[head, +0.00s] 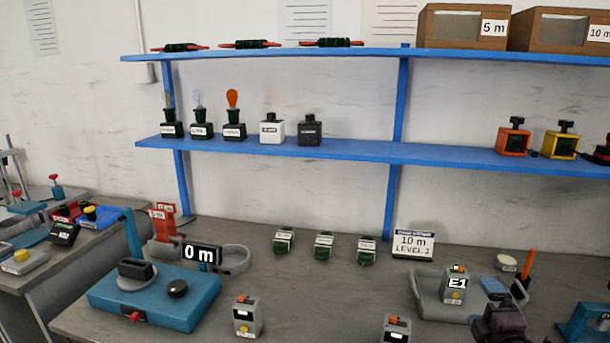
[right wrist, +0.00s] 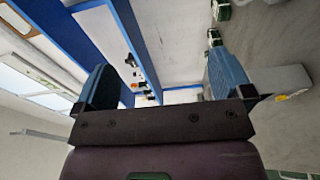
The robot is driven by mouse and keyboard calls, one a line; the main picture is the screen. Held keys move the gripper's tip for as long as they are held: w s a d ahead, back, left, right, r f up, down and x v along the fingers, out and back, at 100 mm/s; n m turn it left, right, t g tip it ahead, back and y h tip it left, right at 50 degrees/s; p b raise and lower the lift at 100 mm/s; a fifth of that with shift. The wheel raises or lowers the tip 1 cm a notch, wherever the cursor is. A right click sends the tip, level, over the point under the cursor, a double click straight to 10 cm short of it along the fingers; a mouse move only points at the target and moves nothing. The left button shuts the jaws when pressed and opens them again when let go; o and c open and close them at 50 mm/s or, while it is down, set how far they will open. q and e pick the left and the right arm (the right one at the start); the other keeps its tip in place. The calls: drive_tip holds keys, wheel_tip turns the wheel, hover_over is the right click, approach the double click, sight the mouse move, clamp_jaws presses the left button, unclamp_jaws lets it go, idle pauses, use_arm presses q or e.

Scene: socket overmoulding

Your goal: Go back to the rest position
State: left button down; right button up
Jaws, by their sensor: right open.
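My right gripper (head: 500,322) shows at the bottom right of the head view as a dark purple body, partly cut off by the frame's lower edge. In the right wrist view my right gripper (right wrist: 160,75) has its two blue fingers wide apart with nothing between them. It is beside a grey tray (head: 432,302) that bears a grey device labelled E1 (head: 456,284). My left gripper is not in the head view.
A blue two-level shelf (head: 340,149) stands behind the grey table (head: 300,300), with lamps, small boxes and brown cases on it. A blue machine with a 0 m display (head: 202,253) is at left.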

use_arm(q)
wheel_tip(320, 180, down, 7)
drive_tip(key=b, duration=0.6)
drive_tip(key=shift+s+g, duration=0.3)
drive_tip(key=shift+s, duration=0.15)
use_arm(e)
drive_tip(key=s+a+f+m+g, duration=0.2)
drive_tip(key=s+f+m, duration=0.3)
drive_tip(key=s+f, duration=0.3)
drive_tip(key=s+a+f+m+g+y, duration=0.1)
drive_tip(key=s+a+f+m+g, duration=0.1)
drive_tip(key=s+a+f+m, duration=0.3)
drive_tip(key=s+a+f+m+g, duration=0.3)
drive_tip(key=s+f+m, duration=0.2)
drive_tip(key=s+f, duration=0.8)
wheel_tip(320, 180, down, 3)
drive_tip(key=shift+a+r+m+y, duration=0.2)
drive_tip(key=shift+a+m+y, duration=0.1)
drive_tip(key=shift+y, duration=0.1)
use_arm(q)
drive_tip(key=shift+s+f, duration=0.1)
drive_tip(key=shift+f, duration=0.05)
